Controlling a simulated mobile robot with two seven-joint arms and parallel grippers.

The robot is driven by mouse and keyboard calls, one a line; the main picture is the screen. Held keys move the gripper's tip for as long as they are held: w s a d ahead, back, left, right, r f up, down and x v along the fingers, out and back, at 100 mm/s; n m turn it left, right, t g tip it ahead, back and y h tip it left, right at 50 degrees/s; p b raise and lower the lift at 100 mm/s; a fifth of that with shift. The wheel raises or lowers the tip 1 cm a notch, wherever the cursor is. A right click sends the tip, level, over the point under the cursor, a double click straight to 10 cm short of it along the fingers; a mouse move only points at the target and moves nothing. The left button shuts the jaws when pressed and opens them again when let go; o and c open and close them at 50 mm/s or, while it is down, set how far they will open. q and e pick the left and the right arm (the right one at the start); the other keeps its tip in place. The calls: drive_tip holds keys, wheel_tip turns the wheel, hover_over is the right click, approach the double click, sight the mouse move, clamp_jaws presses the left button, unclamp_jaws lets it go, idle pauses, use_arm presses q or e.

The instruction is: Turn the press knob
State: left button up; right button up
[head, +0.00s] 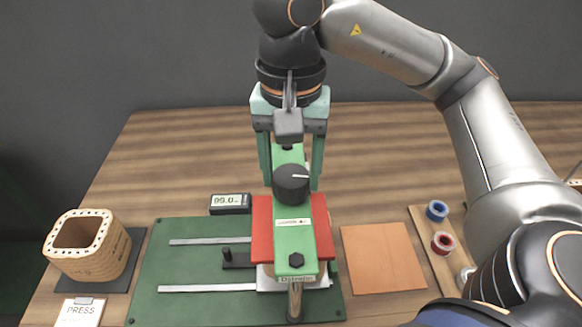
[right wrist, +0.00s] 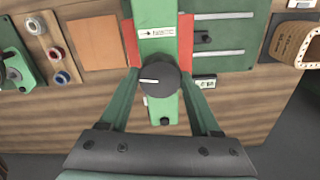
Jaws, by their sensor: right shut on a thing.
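The press knob (head: 291,187) is a black round knob on top of the green press beam (head: 293,235). Its white pointer line points right in the head view. In the right wrist view the knob (right wrist: 158,82) shows its line pointing left. My right gripper (head: 292,182) comes down from above, its green fingers on either side of the knob. It is shut on the knob; the fingertips (right wrist: 160,77) are partly hidden behind the knob's edges in the right wrist view. My left gripper is not in view.
The press has red blocks (head: 262,230) under its beam and stands on a green base (head: 190,265). A digital display (head: 230,204) sits behind it. A coil (head: 92,250) and a PRESS card (head: 80,312) are left. An orange-brown sheet (head: 383,258) and a spool rack (head: 438,245) are right.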

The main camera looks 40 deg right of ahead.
drive_tip(key=m, duration=0.4)
drive_tip(key=shift+m, duration=0.4)
drive_tip(key=m, duration=0.3)
drive_tip(key=shift+m, duration=0.3)
drive_tip(key=m, duration=1.4)
drive_tip(key=shift+m, duration=0.3)
drive_tip(key=m, duration=0.4)
drive_tip(key=shift+m, duration=1.6)
drive_tip(key=shift+b, duration=0.3)
